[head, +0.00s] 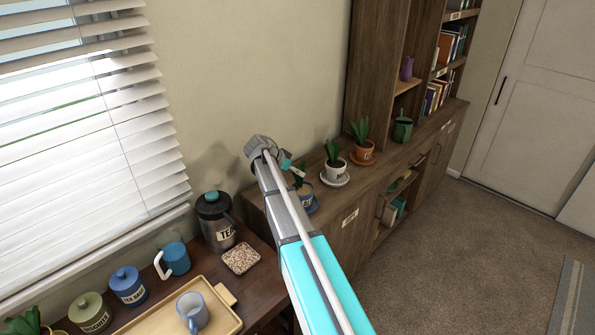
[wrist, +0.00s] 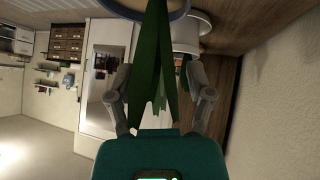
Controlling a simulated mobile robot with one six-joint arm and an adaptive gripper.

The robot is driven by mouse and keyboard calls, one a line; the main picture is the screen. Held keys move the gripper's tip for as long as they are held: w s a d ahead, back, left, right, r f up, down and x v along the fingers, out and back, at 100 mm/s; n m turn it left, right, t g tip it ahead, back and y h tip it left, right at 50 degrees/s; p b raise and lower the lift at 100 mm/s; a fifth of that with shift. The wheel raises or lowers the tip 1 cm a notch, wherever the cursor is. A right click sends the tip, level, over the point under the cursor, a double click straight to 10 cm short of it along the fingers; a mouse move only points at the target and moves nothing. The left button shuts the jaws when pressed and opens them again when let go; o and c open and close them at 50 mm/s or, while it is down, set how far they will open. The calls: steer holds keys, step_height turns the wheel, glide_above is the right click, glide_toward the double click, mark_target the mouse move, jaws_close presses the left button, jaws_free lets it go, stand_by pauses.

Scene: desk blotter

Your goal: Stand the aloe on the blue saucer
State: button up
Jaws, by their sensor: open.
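A spiky green plant in a blue pot (head: 305,197) stands at the near end of the sideboard, on or just over the blue saucer (head: 314,208); my arm partly hides both. Its pot label is too small to read, so I cannot tell whether it is the aloe. My gripper (head: 295,170) is above this plant. In the wrist view, my gripper (wrist: 160,78) is open, with long green leaves (wrist: 153,65) between its spread fingers. The blue pot's rim (wrist: 180,13) is at the top edge there. I cannot tell whether the fingers touch the leaves.
A white pot (head: 335,168) on a white saucer and a terracotta pot (head: 362,149) on an orange saucer stand behind in a row. The tea flask (head: 216,220) and tray (head: 228,298) are on the left desk.

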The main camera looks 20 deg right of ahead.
steer(key=shift+r, duration=0.15)
steer(key=shift+a+r+p, duration=0.3)
steer(key=shift+r+p, duration=0.1)
steer(key=shift+p, duration=0.15)
steer(key=p+v, duration=0.7)
steer(key=v, duration=0.4)
steer(key=shift+s+a+f, duration=0.1)
stand_by(0.4)
steer(key=s+a+f+n+y, duration=0.2)
steer(key=s+a+n+y, duration=0.1)
steer(key=s, duration=0.5)
steer(key=s+a+f+n+y, duration=0.1)
steer(key=s+a+n+y, duration=0.2)
steer(key=s+a+n, duration=0.3)
steer(key=s+a+f+n+y, duration=0.2)
steer(key=s+n, duration=0.4)
steer(key=s, duration=0.6)
steer(key=shift+a+f+n+y, duration=0.3)
steer(key=shift+a+y, duration=0.3)
steer(key=shift+a, duration=0.65)
steer(key=shift+s, duration=0.1)
